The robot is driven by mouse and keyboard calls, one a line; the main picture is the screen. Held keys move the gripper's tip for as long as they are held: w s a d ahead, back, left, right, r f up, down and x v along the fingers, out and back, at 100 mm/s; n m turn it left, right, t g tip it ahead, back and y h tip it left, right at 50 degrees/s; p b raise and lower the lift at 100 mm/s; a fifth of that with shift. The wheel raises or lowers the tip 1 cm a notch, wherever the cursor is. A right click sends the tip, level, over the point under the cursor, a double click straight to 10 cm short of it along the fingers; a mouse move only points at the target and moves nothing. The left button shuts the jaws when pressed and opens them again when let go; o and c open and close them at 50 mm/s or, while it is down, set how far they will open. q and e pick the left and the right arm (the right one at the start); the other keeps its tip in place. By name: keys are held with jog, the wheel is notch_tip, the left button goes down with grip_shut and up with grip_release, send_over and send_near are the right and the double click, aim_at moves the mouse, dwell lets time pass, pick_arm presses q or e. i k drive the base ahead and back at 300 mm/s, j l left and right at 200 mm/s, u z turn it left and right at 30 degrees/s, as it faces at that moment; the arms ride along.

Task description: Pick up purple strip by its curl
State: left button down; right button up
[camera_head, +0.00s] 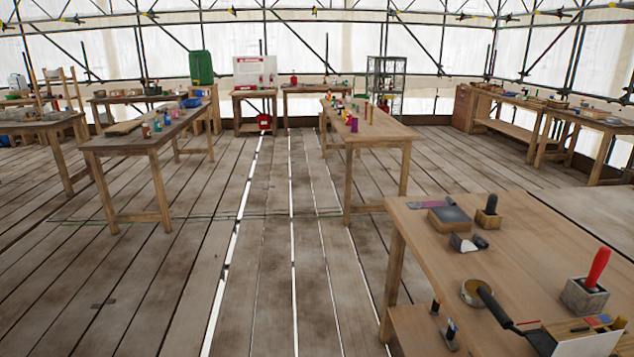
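On the near right wooden table (535,245), a flat purple-grey strip (423,204) lies close to the far left corner, left of a dark slab on a wooden block (448,215). It is small here, and I cannot make out a curl on it. A short upright purple object (354,124) stands near the front edge of the middle table; it looks more like a cylinder than a strip. Neither of my grippers is in view.
The near table also holds a dark rounded tool in a wooden block (489,209), a pan (480,292) and a red-handled tool in a grey block (592,275). The plank floor (270,290) ahead is open. More tables stand left, behind and right.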

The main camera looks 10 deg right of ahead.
aim_at(450, 201)
jog(key=i+z, duration=0.2)
jog(key=i, duration=0.25)
jog(key=i+j+z, duration=0.2)
jog(key=i, duration=0.25)
jog(key=i+j+z, duration=0.2)
jog(key=i, duration=0.25)
jog(key=i+j+z, duration=0.2)
jog(key=i, duration=0.2)
